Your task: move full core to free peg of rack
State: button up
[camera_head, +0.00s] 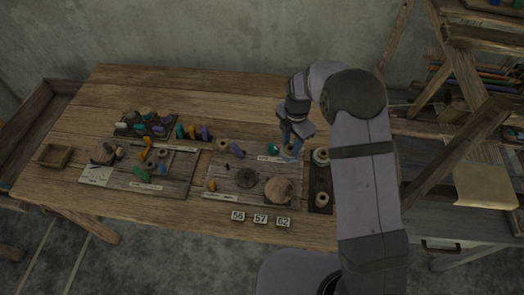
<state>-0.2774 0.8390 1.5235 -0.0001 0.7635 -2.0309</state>
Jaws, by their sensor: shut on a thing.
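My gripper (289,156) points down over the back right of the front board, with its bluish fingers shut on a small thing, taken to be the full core. The fingers mostly hide it, and its shape and height over the board cannot be made out. A small teal piece (273,148) shows just left of the fingers. A dark narrow rack (320,178) lies right of the board, partly behind my arm. A pale round spool (321,156) is at its back end and another (322,199) at its front. Its pegs are too small to tell.
The board (222,190) holds a dark disc (246,178), a round wooden piece (278,189) and small coloured pieces. A second board (180,177) and a dark tray (126,130) of coloured pieces lie left. Number tiles (260,218) line the front. The back of the table is clear.

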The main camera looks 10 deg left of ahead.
jog(key=s+d+f+n, duration=0.1)
jog(key=s+d, duration=0.2)
jog(key=d, duration=0.9)
jog(key=shift+s+d+f+p, duration=0.15)
jog(key=shift+d+f+p, duration=0.15)
jog(key=shift+f, duration=0.1)
jog(key=b, duration=0.4)
send_over(322, 176)
jog(key=shift+f, duration=2.85)
jog(key=shift+f+b, duration=0.55)
jog(key=shift+f, duration=0.15)
jog(key=o, duration=1.3)
